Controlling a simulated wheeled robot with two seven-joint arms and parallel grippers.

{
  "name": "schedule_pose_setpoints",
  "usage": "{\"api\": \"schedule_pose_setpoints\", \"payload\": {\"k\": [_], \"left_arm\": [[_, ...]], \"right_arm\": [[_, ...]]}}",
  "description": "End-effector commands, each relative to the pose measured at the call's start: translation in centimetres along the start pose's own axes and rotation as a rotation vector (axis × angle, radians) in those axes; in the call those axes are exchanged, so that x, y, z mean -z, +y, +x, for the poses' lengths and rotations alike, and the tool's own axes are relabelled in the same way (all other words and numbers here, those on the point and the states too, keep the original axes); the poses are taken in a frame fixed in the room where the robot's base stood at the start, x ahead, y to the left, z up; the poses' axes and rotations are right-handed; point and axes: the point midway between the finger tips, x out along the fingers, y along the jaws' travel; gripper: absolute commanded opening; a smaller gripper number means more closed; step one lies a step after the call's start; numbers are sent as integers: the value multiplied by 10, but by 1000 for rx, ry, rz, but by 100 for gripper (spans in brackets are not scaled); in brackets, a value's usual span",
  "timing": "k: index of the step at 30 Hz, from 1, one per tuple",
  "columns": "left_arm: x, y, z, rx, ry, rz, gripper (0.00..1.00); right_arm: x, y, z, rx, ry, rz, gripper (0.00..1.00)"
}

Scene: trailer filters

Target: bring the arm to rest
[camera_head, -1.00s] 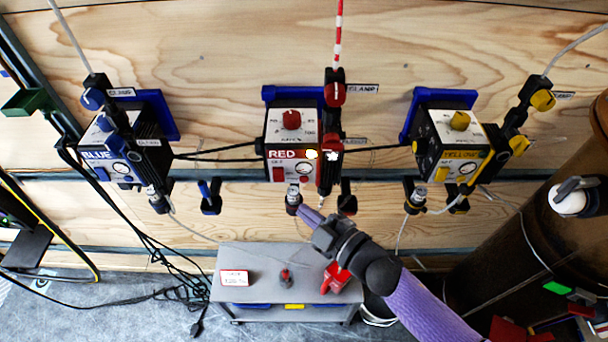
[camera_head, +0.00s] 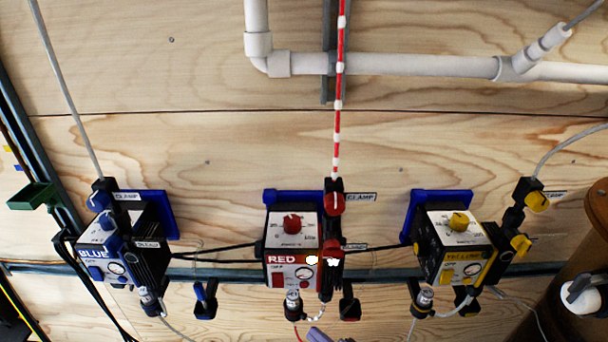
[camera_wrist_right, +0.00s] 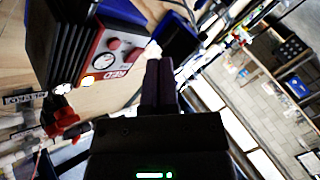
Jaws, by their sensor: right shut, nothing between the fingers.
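My right gripper (camera_wrist_right: 160,66) shows in the right wrist view with its two dark fingers together and nothing between them. The red control box (camera_wrist_right: 108,50) is to the left of the fingers there, seen tilted, and looks apart from them. In the head view only a small purple piece of my right arm (camera_head: 317,335) shows at the bottom edge, below the red box (camera_head: 292,240); the rest is out of frame. My left gripper is in neither view.
A blue box (camera_head: 115,245) hangs at left and a yellow box (camera_head: 455,245) at right on the wooden wall. Black cables link the boxes. A white pipe (camera_head: 420,65) crosses above. A brown cylinder (camera_head: 585,250) stands at far right.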

Motion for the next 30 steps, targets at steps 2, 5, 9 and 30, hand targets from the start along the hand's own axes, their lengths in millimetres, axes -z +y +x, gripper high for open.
{"api": "schedule_pose_setpoints", "payload": {"k": [2, 5, 9, 30], "left_arm": [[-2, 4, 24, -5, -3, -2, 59], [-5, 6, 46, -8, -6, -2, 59], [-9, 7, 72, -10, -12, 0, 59], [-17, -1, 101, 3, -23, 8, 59]], "right_arm": [[-66, -44, -14, 13, -190, 134, 0], [-146, -110, -54, 34, -480, 338, 0], [-218, -213, -137, 80, -871, 612, 0], [-224, -371, -295, 187, -1464, 1018, 0]]}}
